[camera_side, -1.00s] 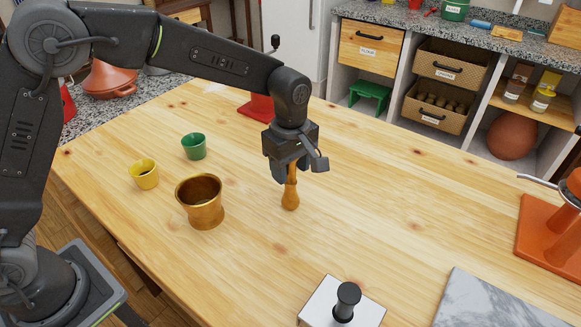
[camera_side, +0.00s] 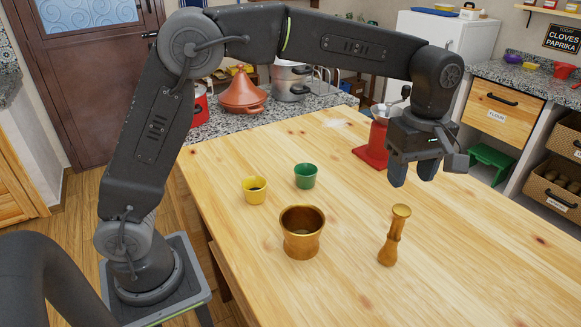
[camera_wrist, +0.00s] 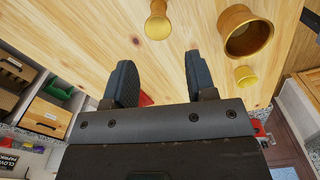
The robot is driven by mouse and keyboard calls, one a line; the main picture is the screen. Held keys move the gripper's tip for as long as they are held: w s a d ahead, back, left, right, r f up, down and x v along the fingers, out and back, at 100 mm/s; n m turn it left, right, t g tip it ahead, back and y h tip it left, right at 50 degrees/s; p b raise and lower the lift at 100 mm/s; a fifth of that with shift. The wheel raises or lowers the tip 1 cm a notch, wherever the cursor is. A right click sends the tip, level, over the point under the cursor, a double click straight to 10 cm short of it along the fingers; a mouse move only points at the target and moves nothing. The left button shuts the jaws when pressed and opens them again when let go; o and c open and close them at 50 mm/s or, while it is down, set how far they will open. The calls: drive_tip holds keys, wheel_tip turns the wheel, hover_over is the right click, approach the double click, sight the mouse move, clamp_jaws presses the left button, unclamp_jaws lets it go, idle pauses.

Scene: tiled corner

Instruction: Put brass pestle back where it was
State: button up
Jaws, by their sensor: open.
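The brass pestle (camera_side: 393,236) stands on end on the wooden table, to the right of the brass mortar (camera_side: 302,236) and apart from it. My gripper (camera_side: 413,173) is open and empty, raised above and behind the pestle in the side view, not touching it. In the wrist view the pestle (camera_wrist: 158,22) lies beyond the open fingers (camera_wrist: 162,75), and the mortar (camera_wrist: 246,32) is to its right. The mortar's inside shows no pestle.
A yellow cup (camera_side: 255,190) and a green cup (camera_side: 305,176) stand behind the mortar. A red grinder (camera_side: 375,143) stands near the table's back edge, close to my gripper. The table around the pestle is clear.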

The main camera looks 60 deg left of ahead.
drive_tip(key=s+a+r+m+t, duration=0.2)
drive_tip(key=s+a+r+m, duration=0.2)
drive_tip(key=s+a, duration=0.15)
drive_tip(key=s+a+f+m+t, duration=0.1)
drive_tip(key=s+a+m, duration=0.3)
drive_tip(key=s, duration=0.5)
drive_tip(key=s+a+f+m+t, duration=0.2)
drive_tip(key=s+a+m, duration=0.2)
drive_tip(key=s, duration=0.5)
drive_tip(key=m, duration=0.2)
drive_tip(key=shift+s+a+f+m+t, duration=0.2)
drive_tip(key=shift+s+m+t, duration=0.1)
drive_tip(key=shift+m, duration=0.1)
drive_tip(key=shift+w, duration=0.1)
